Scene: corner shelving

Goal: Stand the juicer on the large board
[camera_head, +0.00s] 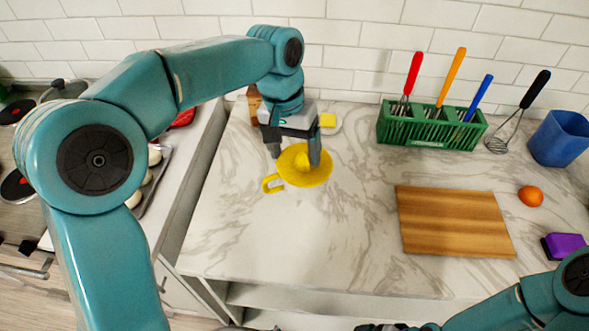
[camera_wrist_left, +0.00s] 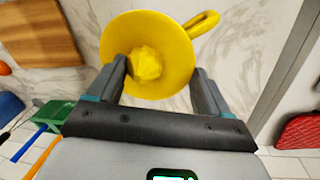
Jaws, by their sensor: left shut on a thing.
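The yellow juicer (camera_head: 318,177), a round dish with a ribbed cone and a loop handle, is upright at the counter's back left. My left gripper (camera_head: 294,160) is shut on it from above. In the left wrist view the fingers (camera_wrist_left: 160,88) lie on either side of the juicer's cone (camera_wrist_left: 146,66). Whether the juicer touches the counter is hard to tell. The large wooden board (camera_head: 452,222) lies flat and bare to its right; part of it also shows in the left wrist view (camera_wrist_left: 38,35). Only a dark sliver of my right gripper seems to show at the bottom edge.
A green rack (camera_head: 430,126) with colored-handled utensils stands behind the board. A whisk (camera_head: 510,125), blue cup (camera_head: 560,138), orange (camera_head: 530,196) and purple sponge (camera_head: 563,246) are at the right. Counter between juicer and board is clear.

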